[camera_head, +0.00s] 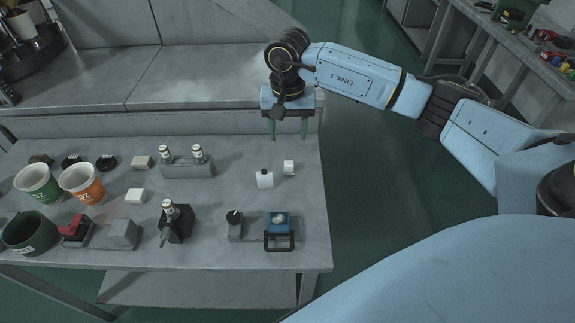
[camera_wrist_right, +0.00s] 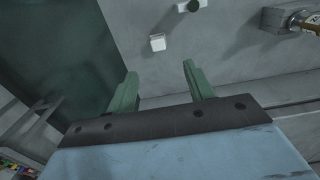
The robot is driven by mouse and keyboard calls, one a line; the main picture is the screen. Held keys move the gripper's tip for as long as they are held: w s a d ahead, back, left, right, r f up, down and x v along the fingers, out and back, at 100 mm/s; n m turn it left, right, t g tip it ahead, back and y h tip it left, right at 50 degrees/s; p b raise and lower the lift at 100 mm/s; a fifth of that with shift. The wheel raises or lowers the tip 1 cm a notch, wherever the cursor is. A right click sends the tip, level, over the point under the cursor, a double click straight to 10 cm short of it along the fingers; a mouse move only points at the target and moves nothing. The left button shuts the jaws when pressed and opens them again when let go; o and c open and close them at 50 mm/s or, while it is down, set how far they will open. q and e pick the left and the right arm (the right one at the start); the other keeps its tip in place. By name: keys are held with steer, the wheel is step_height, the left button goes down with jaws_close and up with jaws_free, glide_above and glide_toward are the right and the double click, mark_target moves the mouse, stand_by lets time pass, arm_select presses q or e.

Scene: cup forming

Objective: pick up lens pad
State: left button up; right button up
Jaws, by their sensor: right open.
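My right gripper (camera_head: 288,131) is open and empty, above the back right part of the grey table (camera_head: 225,248). Its two green fingers also show apart in the right wrist view (camera_wrist_right: 158,80). A small white block (camera_head: 289,168) sits on the table in front of the gripper; it may be the lens pad, but its label cannot be read. It also shows in the wrist view (camera_wrist_right: 157,43), beyond the fingertips and apart from them. My left gripper is not in view.
A grey holder with two vials (camera_head: 187,168) stands left of the bottle. A blue device with a black frame (camera_head: 279,226) lies near the front edge. Cups, including an orange one (camera_head: 83,183), stand at the left. The table's right edge is close to the block.

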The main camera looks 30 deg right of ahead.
mark_target(289, 163)
step_height(289, 163, down, 6)
steer(key=shift+s+a+f, duration=0.1)
steer(key=f, duration=0.5)
steer(key=shift+s, duration=0.2)
steer(key=c, duration=1)
step_height(289, 163, up, 10)
steer(key=shift+c, duration=0.2)
